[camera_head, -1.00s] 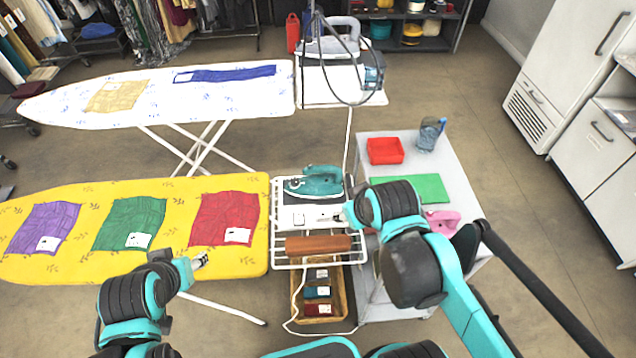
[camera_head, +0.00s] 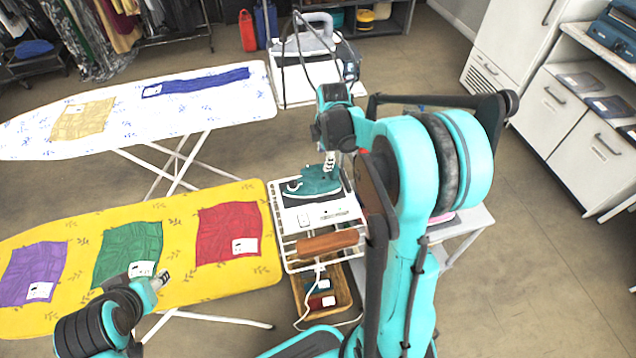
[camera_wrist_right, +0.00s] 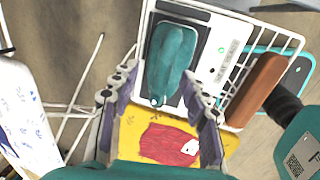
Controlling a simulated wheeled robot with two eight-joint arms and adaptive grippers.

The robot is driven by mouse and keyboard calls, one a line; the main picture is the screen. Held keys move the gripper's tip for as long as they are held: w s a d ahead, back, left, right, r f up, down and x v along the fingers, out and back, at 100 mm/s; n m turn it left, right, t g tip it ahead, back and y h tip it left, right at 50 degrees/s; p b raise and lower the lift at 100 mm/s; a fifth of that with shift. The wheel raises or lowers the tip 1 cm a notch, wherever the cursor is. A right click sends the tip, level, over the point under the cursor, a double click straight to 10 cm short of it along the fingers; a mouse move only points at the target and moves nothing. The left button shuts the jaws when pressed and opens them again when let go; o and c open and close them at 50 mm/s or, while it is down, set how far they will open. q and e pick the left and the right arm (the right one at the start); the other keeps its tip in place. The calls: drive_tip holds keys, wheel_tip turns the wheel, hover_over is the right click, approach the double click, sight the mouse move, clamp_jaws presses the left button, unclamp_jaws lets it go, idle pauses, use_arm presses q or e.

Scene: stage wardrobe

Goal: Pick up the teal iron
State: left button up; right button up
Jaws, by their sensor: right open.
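The teal iron (camera_head: 313,181) rests on a white ironing station with a wire rack (camera_head: 308,215) at the right end of the yellow ironing board. My right gripper (camera_head: 329,163) is open just above the iron, pointing down. In the right wrist view the iron (camera_wrist_right: 172,62) appears between and beyond the spread fingers of the right gripper (camera_wrist_right: 163,105), which hold nothing. I cannot tell whether they touch it. My left gripper (camera_head: 160,280) is over the front edge of the yellow board, far from the iron; its jaw opening is too small to judge.
A brown wooden roll (camera_head: 328,243) lies on the rack in front of the iron. The yellow board (camera_head: 180,225) holds purple, green and red cloths. Another iron (camera_head: 305,40) stands behind by the white board (camera_head: 110,100). My right arm hides most of the side cart.

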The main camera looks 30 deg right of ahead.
sight(311, 178)
drive_tip(key=f+b, duration=0.1)
drive_tip(key=f, duration=0.1)
drive_tip(key=f+b, duration=0.1)
drive_tip(key=f, duration=0.2)
drive_tip(key=shift+w+f, duration=0.2)
drive_tip(key=shift+f, duration=0.05)
drive_tip(key=shift+w+f, duration=0.1)
drive_tip(key=shift+f, duration=0.05)
drive_tip(key=shift+c, duration=0.2)
clamp_jaws()
